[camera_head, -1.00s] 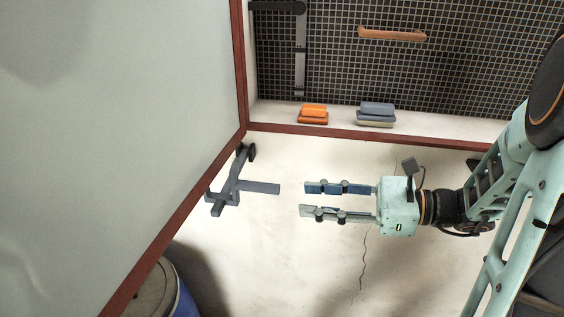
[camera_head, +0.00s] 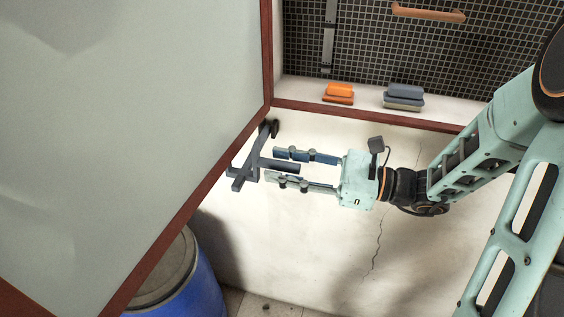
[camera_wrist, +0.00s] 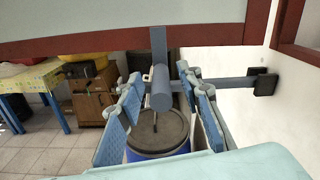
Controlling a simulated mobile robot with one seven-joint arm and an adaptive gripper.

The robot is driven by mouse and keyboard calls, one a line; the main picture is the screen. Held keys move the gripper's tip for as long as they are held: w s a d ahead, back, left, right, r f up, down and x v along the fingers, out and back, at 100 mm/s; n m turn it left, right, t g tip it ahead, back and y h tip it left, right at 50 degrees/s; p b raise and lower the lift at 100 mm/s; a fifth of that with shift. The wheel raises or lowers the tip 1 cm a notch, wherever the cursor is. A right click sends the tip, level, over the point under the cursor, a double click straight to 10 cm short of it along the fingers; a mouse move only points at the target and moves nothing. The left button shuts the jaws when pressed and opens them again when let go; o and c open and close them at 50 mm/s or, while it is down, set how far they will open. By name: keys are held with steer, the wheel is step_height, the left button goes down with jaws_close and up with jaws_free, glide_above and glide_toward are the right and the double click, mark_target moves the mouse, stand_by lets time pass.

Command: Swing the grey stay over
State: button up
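The grey stay (camera_head: 249,165) is a blue-grey crossed bar with a dark pivot end, set by the lower corner of the red-brown frame. A short arm of it points toward my gripper (camera_head: 272,165). The two fingers are apart, one on each side of this arm in the head view. In the wrist view the stay's round-ended arm (camera_wrist: 161,92) lies between the fingers of my gripper (camera_wrist: 161,88), with a gap visible beside it. I cannot tell whether either finger touches it.
A large grey panel with a red-brown frame (camera_head: 197,195) fills the left. A blue barrel (camera_head: 190,296) stands below it. An orange stack (camera_head: 339,93) and a grey stack (camera_head: 404,97) lie on the white ledge. A yellow-topped table (camera_wrist: 28,78) and a brown cabinet (camera_wrist: 92,105) stand behind.

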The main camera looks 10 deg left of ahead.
steer(key=shift+a, duration=0.2)
steer(key=shift+c, duration=0.2)
jaws_close()
steer(key=shift+f, duration=0.1)
